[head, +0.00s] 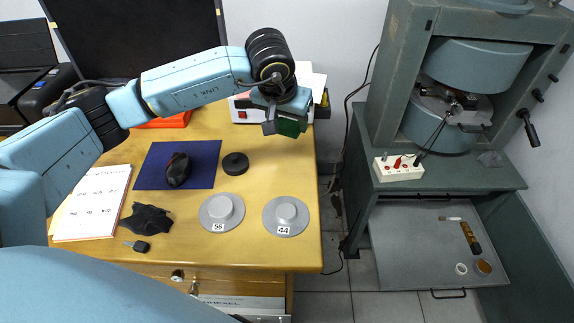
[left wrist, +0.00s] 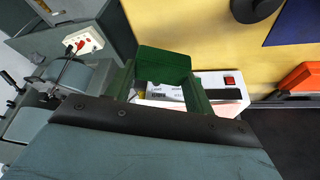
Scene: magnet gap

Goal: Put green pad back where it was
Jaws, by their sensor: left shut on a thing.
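The green pad (head: 290,126) is a small dark green block held in the jaws of my left gripper (head: 284,117). It is raised above the back right part of the wooden table. In the left wrist view the pad (left wrist: 163,62) sits between the two fingertips of the left gripper (left wrist: 160,84), with its broad face showing. The big grey-green magnet (head: 455,75) stands to the right, with round pole pieces above and below a gap; a metal fitting shows in the gap. My right gripper is not in view.
A white socket block (head: 398,168) stands on the magnet's base. A low tray (head: 410,250) holds small items.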

